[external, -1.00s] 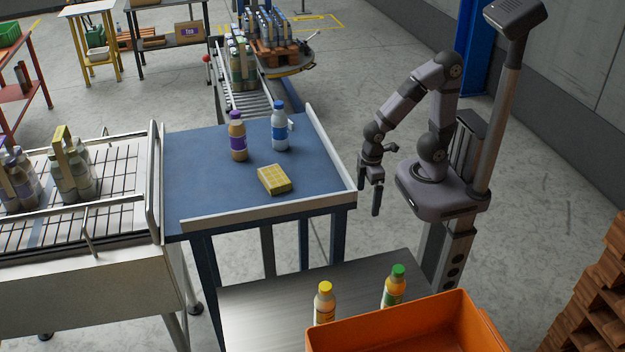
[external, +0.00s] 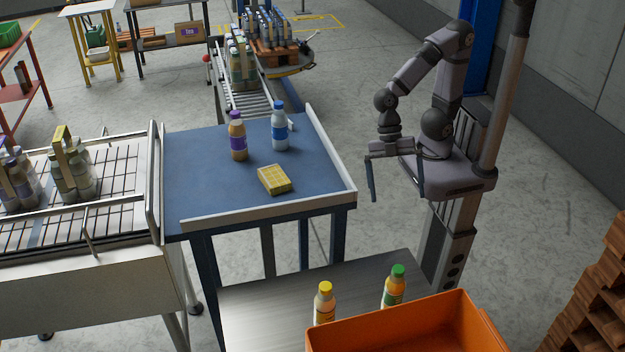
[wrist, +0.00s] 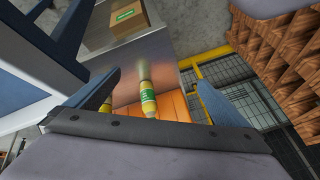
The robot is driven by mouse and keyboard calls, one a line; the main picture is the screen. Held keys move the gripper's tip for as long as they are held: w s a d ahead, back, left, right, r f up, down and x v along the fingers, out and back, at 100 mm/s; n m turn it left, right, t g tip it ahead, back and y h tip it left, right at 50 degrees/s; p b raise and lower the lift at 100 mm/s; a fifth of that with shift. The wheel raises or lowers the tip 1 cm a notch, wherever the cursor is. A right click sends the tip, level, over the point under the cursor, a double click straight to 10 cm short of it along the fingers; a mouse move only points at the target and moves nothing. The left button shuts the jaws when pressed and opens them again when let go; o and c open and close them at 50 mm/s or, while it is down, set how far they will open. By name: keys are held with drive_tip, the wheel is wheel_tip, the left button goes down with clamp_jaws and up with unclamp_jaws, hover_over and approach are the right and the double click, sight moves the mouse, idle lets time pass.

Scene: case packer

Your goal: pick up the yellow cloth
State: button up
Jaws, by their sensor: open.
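The yellow cloth (external: 274,180) lies as a flat folded block on the blue table (external: 190,190), near its front rim. It is not visible in the wrist view. My gripper (external: 394,184) is open and empty, pointing down to the right of the table, beyond its right rim and apart from the cloth. Its two spread fingers (wrist: 158,78) also show in the wrist view, with a bottle seen below between them.
A purple-capped bottle (external: 237,137) and a blue-capped bottle (external: 279,127) stand behind the cloth. A raised white rim (external: 270,210) edges the table front. Below are a steel table (external: 260,300), yellow-capped (external: 324,304) and green-capped bottles (external: 394,288), and an orange crate (external: 400,335).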

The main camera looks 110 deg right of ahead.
drive_tip(key=w+a+r+t+b, duration=0.3)
drive_tip(key=w+r+t, duration=0.8)
drive_tip(key=w+r, duration=1.05)
drive_tip(key=n+t+h+b, duration=0.3)
drive_tip(key=n+h+b, duration=0.3)
drive_tip(key=n, duration=1.1)
hover_over(271, 176)
drive_tip(key=s+b, duration=0.1)
drive_tip(key=s, duration=0.4)
wheel_tip(271, 176, down, 13)
drive_tip(key=y, duration=0.1)
drive_tip(key=f+n+b, duration=0.1)
drive_tip(key=f+n, duration=0.1)
drive_tip(key=f+n+y, duration=0.1)
drive_tip(key=f+n, duration=0.1)
drive_tip(key=n, duration=0.1)
drive_tip(key=s+d+f+n+b, duration=0.1)
drive_tip(key=f+n, duration=0.1)
drive_tip(key=shift+n+b, duration=0.3)
drive_tip(key=shift+n, duration=0.1)
drive_tip(key=shift+s+f+n+g+y, duration=0.15)
drive_tip(key=shift+f+n+g+y, duration=0.15)
drive_tip(key=shift+f+n, duration=0.25)
drive_tip(key=shift+x, duration=3.65)
drive_tip(key=shift+d+r, duration=0.1)
drive_tip(key=c, duration=0.9)
